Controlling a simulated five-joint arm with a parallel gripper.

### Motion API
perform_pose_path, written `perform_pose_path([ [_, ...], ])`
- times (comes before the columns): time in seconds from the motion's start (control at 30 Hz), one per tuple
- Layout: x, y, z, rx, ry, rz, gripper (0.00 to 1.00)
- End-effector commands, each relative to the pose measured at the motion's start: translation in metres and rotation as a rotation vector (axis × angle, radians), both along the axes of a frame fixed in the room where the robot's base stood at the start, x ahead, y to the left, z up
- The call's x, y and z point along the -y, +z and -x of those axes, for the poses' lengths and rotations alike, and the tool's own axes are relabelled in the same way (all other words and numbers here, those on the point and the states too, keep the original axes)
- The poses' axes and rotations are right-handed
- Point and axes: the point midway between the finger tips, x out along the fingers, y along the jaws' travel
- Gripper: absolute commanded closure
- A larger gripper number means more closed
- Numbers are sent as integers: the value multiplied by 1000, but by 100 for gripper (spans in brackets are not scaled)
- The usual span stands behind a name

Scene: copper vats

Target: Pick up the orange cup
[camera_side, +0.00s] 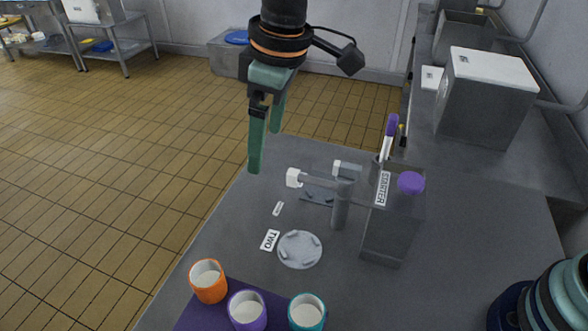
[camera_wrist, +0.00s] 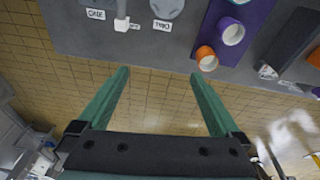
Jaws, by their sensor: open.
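The orange cup (camera_side: 208,282) stands upright near the front left edge of the grey table, at the corner of a purple mat (camera_side: 196,316). Its pale inside shows from above. It also shows in the wrist view, where the orange cup (camera_wrist: 206,58) is beyond the fingertips, right of centre. My gripper (camera_side: 264,155) hangs above the table's left edge, well behind and above the cup, with green fingers pointing down. In the wrist view my gripper (camera_wrist: 158,75) has its fingers wide apart with nothing between them.
A purple cup (camera_side: 247,312) and a teal cup (camera_side: 307,313) stand right of the orange one. A grey dispenser (camera_side: 392,225) with a spout and a round grey disc (camera_side: 300,249) stand mid-table. A "TWO" label (camera_side: 270,240) lies beside the disc.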

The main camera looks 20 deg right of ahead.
Motion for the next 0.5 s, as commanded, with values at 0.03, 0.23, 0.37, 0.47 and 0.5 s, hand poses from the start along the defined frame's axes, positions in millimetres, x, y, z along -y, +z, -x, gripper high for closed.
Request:
perform_pose_path([
  [0.03, -26, -13, 7, -17, 58, 17, 0],
  [0.23, -97, -51, 36, -55, 227, 65, 0],
  [0.37, -120, -66, 50, -66, 288, 80, 0],
  [0.47, -127, -73, 54, -71, 307, 87, 0],
  [0.5, -128, -76, 55, -72, 310, 88, 0],
])
